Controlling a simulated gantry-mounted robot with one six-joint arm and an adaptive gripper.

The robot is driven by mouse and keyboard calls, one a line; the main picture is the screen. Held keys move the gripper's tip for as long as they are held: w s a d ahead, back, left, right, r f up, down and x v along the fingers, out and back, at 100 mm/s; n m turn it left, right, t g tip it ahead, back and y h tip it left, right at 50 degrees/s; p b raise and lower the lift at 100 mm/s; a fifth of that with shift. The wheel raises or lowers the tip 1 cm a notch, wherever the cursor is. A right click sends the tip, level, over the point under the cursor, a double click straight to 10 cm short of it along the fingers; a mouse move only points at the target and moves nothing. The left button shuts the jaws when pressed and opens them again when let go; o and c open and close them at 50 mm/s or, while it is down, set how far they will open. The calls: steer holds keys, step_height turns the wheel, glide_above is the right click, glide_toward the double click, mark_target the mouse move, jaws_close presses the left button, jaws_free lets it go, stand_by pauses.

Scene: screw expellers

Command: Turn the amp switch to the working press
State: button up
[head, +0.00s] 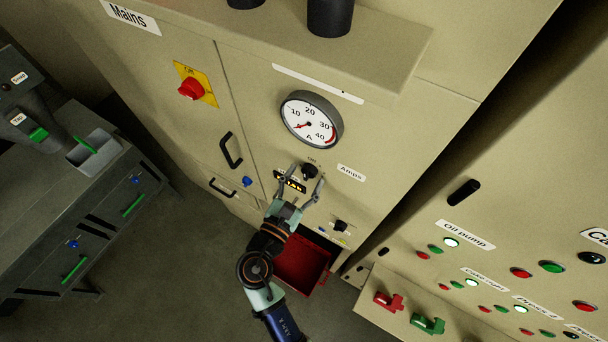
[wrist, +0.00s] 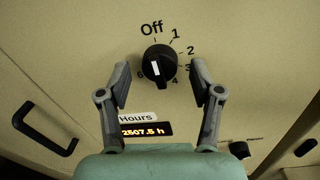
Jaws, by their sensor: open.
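The amp switch is a black round knob (head: 309,171) below the ammeter and beside the "Amps" label. In the wrist view the knob (wrist: 160,62) has Off, 1, 2, 3, 4 and 6 around it. On the right panel, the lamp by "Press 1" (head: 521,309) is lit white; the lamp by "Press 2" (head: 570,335) looks dark.
The ammeter (head: 311,119) has its needle near the low end. An hours display (wrist: 144,130) sits below the knob. A red isolator (head: 191,89), a black handle (head: 230,150) and a small lower knob (head: 341,226) are nearby. A red bin (head: 302,262) stands below.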

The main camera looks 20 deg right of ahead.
steer(key=shift+w+d, duration=0.15)
steer(key=shift+d, duration=0.05)
steer(key=c, duration=1.2)
steer(key=shift+o, duration=0.2)
